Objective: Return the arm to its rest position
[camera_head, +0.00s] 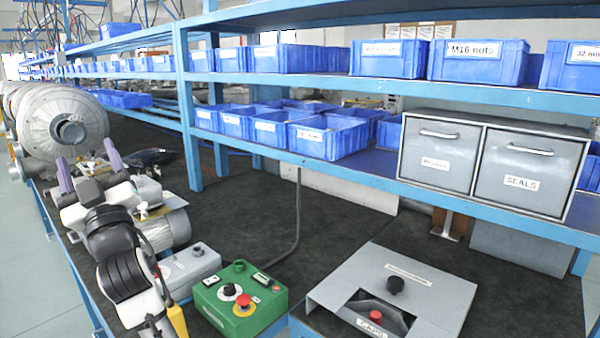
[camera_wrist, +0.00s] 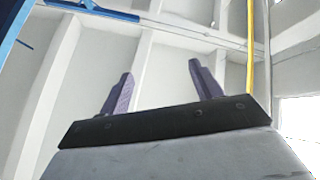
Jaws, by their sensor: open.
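My gripper (camera_head: 89,168) is at the left in the head view, raised in front of a grey motor on the bench. Its two purple fingers point up and stand apart with nothing between them. In the wrist view my gripper (camera_wrist: 155,88) shows the same two fingers spread, with only the ceiling and its beams behind them. My arm is folded up at the lower left of the head view and hides part of the bench.
A grey blower (camera_head: 58,120) stands behind my gripper. A green control box (camera_head: 240,300) and a grey panel (camera_head: 395,295) sit on the dark bench (camera_head: 335,225). Shelves hold blue bins (camera_head: 320,138) and two grey drawers (camera_head: 487,165). The bench middle is clear.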

